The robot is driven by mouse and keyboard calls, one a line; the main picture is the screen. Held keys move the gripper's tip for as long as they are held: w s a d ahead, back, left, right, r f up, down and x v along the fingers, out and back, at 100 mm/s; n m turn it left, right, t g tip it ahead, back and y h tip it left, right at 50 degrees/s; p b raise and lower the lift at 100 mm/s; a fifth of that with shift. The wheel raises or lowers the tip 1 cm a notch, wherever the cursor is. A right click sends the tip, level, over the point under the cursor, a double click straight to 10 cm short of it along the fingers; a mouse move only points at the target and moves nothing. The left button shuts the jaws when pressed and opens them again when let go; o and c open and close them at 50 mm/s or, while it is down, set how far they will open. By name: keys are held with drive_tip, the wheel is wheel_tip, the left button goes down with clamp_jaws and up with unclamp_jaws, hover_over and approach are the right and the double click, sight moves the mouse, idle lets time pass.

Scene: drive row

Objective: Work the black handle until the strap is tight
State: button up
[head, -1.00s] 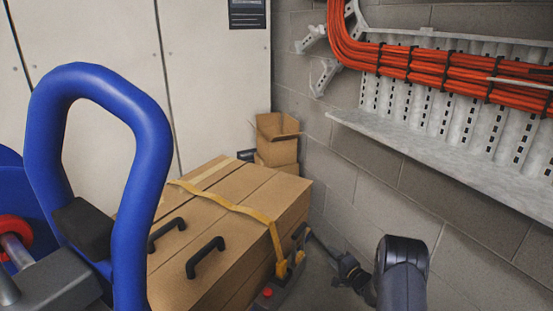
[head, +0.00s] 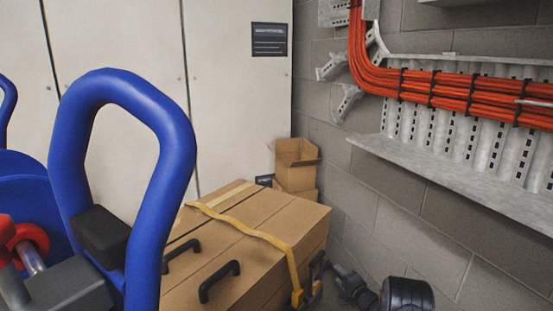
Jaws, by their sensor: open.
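A yellow strap (head: 249,230) runs across the top of a large brown box (head: 262,212) and bends down over its right front edge. It lies in a wavy line on the lid. A black handle (head: 317,263) stands near the strap's lower end, beside a yellow fitting (head: 298,298). The picture's bottom edge cuts off the tightener below. My gripper (head: 340,273) is small and dark, just right of the handle. It is open, and I cannot tell whether it touches the handle.
A blue tubular loop (head: 176,170) stands close on the left. Smaller open cartons (head: 296,165) are stacked behind the box. A block wall with a cable tray (head: 450,172) bounds the right side.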

sight(317, 259)
drive_tip(key=p+v, duration=0.4)
drive_tip(key=v, duration=0.7)
drive_tip(key=b+x, duration=0.5)
drive_tip(key=x, duration=0.6)
drive_tip(key=w+a+r, duration=0.1)
drive_tip(key=w+a, duration=0.1)
drive_tip(key=w+a+r, duration=0.1)
drive_tip(key=a, duration=0.2)
drive_tip(key=w+a+r+p, duration=0.1)
drive_tip(key=w+a, duration=0.1)
drive_tip(key=a, duration=0.1)
drive_tip(key=shift+w+r, duration=0.1)
drive_tip(key=shift+w, duration=0.2)
drive_tip(key=shift+a+r, duration=0.1)
drive_tip(key=shift+r, duration=0.1)
drive_tip(key=s+d+r+p, duration=0.1)
drive_tip(key=s+d+p, duration=0.1)
drive_tip(key=s, duration=0.3)
drive_tip(key=s+d+r+h+p, duration=0.1)
drive_tip(key=s+d+r+p, duration=0.1)
drive_tip(key=s, duration=0.3)
drive_tip(key=shift+d, duration=0.55)
drive_tip(key=shift+s, duration=0.1)
